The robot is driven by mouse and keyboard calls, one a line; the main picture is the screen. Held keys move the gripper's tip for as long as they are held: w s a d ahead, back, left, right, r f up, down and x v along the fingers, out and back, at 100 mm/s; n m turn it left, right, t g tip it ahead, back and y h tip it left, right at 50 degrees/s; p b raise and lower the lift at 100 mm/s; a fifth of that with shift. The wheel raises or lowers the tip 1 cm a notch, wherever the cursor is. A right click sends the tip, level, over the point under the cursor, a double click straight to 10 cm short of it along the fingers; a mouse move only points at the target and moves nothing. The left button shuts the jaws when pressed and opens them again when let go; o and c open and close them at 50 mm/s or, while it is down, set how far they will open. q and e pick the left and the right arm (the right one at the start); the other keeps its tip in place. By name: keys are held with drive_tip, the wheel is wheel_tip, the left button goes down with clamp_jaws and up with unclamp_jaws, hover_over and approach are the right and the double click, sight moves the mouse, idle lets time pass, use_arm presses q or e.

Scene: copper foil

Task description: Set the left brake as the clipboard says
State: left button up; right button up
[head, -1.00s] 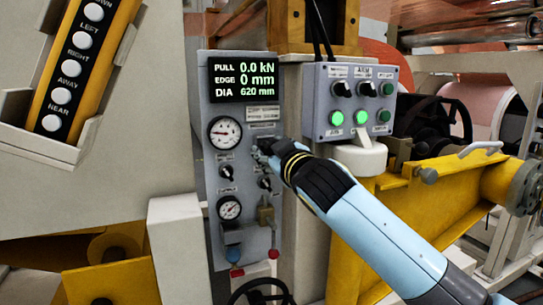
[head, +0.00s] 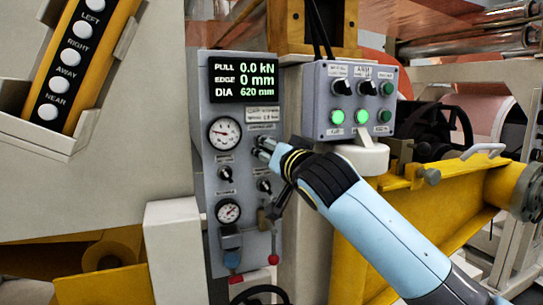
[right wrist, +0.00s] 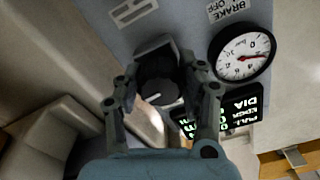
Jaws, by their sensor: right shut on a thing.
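The grey brake panel (head: 205,170) stands in the middle of the head view. It carries a display (head: 244,80) reading pull 0.0 kN, edge 0 mm, dia 620 mm. An upper gauge (head: 224,133) and a lower gauge (head: 228,211) sit on its left side. My right gripper (head: 264,149) is at the panel's upper right, beside the upper gauge. In the right wrist view its fingers (right wrist: 160,76) are shut on a black round knob (right wrist: 157,92) with a white pointer mark. No clipboard shows. My left gripper is not in view.
Two more black knobs, one at left (head: 225,174) and one at right (head: 264,186), sit lower on the panel. A grey button box (head: 350,100) with lit green buttons stands at right. A yellow button pendant (head: 72,70) hangs at upper left. A yellow beam (head: 440,190) lies behind my right arm.

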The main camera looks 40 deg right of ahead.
drive_tip(key=m, duration=0.2)
drive_tip(key=m+b, duration=0.1)
drive_tip(key=m, duration=0.3)
drive_tip(key=shift+f+m+b, duration=0.3)
drive_tip(key=shift+b, duration=0.05)
drive_tip(key=m+b, duration=0.1)
drive_tip(key=m, duration=0.4)
drive_tip(key=m+b, duration=0.1)
drive_tip(key=m, duration=0.4)
drive_tip(key=shift+m, duration=0.4)
drive_tip(key=m+b, duration=0.1)
drive_tip(key=m, duration=0.5)
drive_tip(key=shift+r, duration=0.1)
drive_tip(key=o, duration=1.2)
drive_tip(key=shift+r, duration=0.1)
drive_tip(key=shift+r, duration=0.15)
